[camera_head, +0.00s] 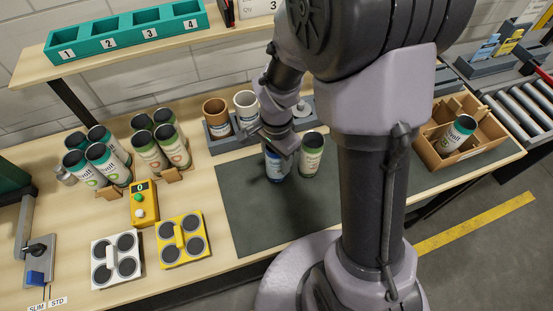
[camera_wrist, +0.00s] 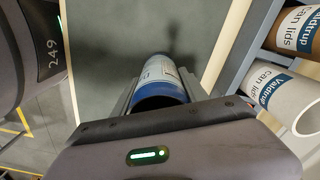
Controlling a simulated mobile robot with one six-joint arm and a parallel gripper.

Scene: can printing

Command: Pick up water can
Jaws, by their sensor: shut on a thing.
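The water can, a blue-and-white can, stands out below my gripper over the dark mat in the head view (camera_head: 276,171). In the wrist view the can (camera_wrist: 161,72) lies between the two fingers, its blue rim towards the camera. My gripper (camera_head: 275,147) is shut on it from above. I cannot tell whether the can's base touches the mat. A green-rimmed can (camera_head: 311,157) stands upright just right of it. Part of the water can is hidden by my gripper.
Lid tubes (camera_head: 215,113) stand in a grey holder behind the mat (camera_head: 245,215). Several cans (camera_head: 103,165) stand at left, near a yellow four-ring holder (camera_head: 181,240) and a white one (camera_head: 116,261). A cardboard box (camera_head: 437,157) at right holds a can. The mat's front left is clear.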

